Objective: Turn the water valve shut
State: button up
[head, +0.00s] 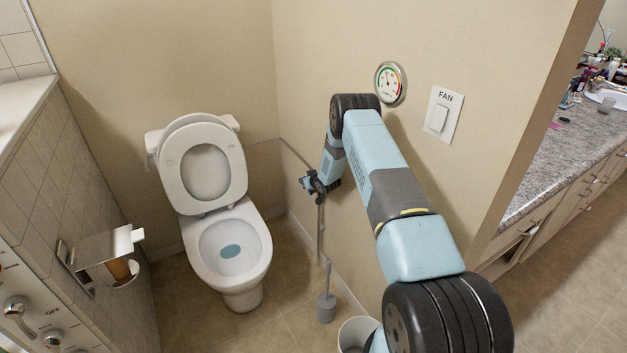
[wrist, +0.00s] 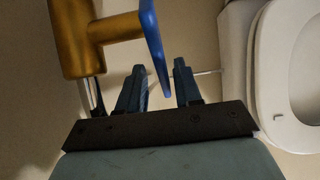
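The water valve shows in the wrist view as a brass body (wrist: 85,42) at the upper left with a flat blue lever handle (wrist: 154,38). The lever comes down from the top edge, and its lower end lies between my two fingertips in the picture. My gripper (wrist: 158,70) is open, with a gap between its dark blue fingers. I cannot tell whether either finger touches the lever. In the head view my gripper (head: 309,184) is beside the right wall, low and right of the toilet. The valve cannot be made out there behind my gripper and arm.
The toilet (head: 238,250) stands left of my gripper with its lid up; its white edge (wrist: 262,70) shows in the wrist view. A toilet brush (head: 326,307) and a bin (head: 355,336) stand below along the wall. A gauge (head: 391,84) and fan switch (head: 438,118) are above.

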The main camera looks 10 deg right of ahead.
jog(key=v, duration=1.3)
jog(key=shift+s+r, duration=0.2)
jog(key=shift+s, duration=0.1)
jog(key=shift+d, duration=0.15)
jog(key=shift+c, duration=0.2)
